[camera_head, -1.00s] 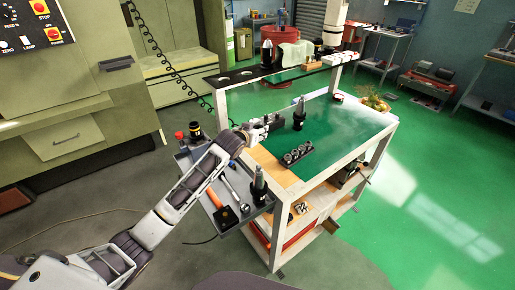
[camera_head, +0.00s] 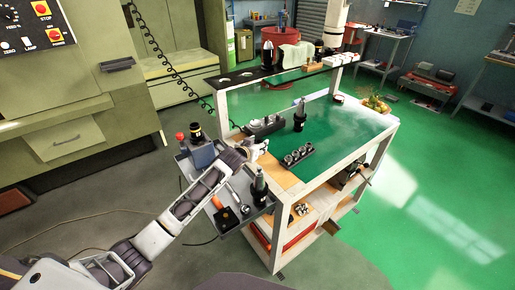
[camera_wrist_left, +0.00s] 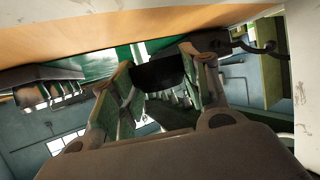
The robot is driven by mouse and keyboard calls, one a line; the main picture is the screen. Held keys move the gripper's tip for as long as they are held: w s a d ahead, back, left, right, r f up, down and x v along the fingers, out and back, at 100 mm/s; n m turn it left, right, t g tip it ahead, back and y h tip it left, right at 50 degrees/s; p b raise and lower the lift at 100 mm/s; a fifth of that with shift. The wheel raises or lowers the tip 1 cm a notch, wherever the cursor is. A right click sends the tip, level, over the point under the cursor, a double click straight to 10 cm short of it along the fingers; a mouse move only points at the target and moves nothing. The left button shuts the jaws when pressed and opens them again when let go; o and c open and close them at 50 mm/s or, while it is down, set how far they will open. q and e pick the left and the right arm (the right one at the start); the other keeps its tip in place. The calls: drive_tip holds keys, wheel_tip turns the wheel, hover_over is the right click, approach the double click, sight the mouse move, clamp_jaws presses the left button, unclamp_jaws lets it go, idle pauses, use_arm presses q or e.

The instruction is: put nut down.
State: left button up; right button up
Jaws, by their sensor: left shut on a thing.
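My left gripper (camera_head: 258,148) is over the wooden left end of the cart's top, between two dark holders. In the left wrist view my left gripper (camera_wrist_left: 160,70) is shut on a small dark object (camera_wrist_left: 157,73), taken to be the nut. Its shape is hard to make out, and I cannot tell whether it touches the cart top. In the head view the nut is too small to pick out from the fingers. My right gripper is not in view.
One holder with several pieces (camera_head: 265,124) stands behind the gripper, and another (camera_head: 297,155) stands right of it. A black tool holder (camera_head: 299,118) stands upright on the green cart top (camera_head: 345,130). A side tray (camera_head: 204,197) holds tools. The right part of the top is mostly clear.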

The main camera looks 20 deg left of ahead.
use_arm(q)
drive_tip(key=shift+f, duration=1.1)
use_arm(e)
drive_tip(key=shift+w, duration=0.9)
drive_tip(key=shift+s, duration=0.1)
